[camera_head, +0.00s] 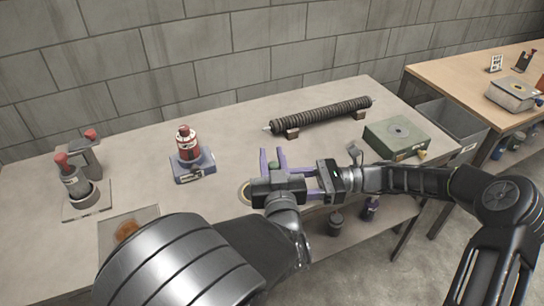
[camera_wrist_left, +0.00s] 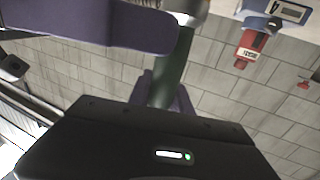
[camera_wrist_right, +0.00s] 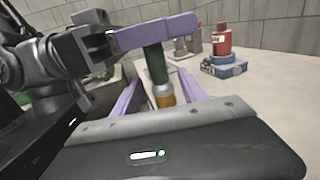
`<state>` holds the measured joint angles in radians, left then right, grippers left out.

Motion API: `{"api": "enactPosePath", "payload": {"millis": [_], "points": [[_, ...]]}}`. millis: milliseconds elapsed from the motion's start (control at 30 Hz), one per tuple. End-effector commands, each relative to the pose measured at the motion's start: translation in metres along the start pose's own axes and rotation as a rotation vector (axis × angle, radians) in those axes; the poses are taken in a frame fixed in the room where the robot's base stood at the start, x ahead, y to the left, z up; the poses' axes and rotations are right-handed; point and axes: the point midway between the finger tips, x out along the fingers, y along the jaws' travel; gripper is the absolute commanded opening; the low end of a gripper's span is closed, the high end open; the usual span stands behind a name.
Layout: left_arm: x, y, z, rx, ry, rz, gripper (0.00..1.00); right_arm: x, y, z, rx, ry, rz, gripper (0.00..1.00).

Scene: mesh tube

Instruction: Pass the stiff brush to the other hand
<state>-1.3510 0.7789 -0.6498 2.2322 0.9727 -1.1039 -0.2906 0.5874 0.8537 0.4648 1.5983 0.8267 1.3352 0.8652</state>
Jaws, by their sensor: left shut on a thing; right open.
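The stiff brush has a dark green handle (camera_wrist_right: 157,65) and a brass-coloured collar; the handle also shows in the left wrist view (camera_wrist_left: 170,75). In the head view only a small green part (camera_head: 273,166) shows among the fingers. My left gripper (camera_head: 274,155) is shut on the brush, its purple fingers pointing toward the wall. My right gripper (camera_head: 300,182) is open, with its purple fingers pointing left close beside the left gripper. In the right wrist view the brush shows between the right fingers; contact cannot be told. The bristles are mostly hidden.
On the table (camera_head: 240,125) are a red bottle on a blue base (camera_head: 193,165), a ribbed mesh tube (camera_head: 320,117) on blocks, a green box (camera_head: 397,138) and a red-topped device (camera_head: 75,185). A grey bin (camera_head: 450,120) stands between the tables. The table's middle is clear.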

Motion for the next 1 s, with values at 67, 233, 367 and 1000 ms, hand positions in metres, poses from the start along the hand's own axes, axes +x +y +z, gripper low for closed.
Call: {"api": "enactPosePath", "payload": {"millis": [67, 233, 367, 1000], "points": [[0.0, 0.0, 0.0, 0.0, 0.001, 0.0, 0.0, -0.018, -0.001, -0.001, 0.0, 0.003, -0.004, 0.51], [0.0, 0.0, 0.0, 0.0, 0.001, 0.0, 0.0, -0.053, 0.0, -0.001, 0.002, -0.005, -0.004, 0.51], [0.0, 0.0, 0.0, 0.0, 0.001, 0.0, 0.0, -0.069, 0.0, -0.001, 0.001, -0.004, -0.002, 0.51], [0.0, 0.0, 0.0, 0.0, 0.001, 0.0, 0.0, -0.086, 0.0, -0.001, 0.001, 0.002, 0.0, 0.51]]}}
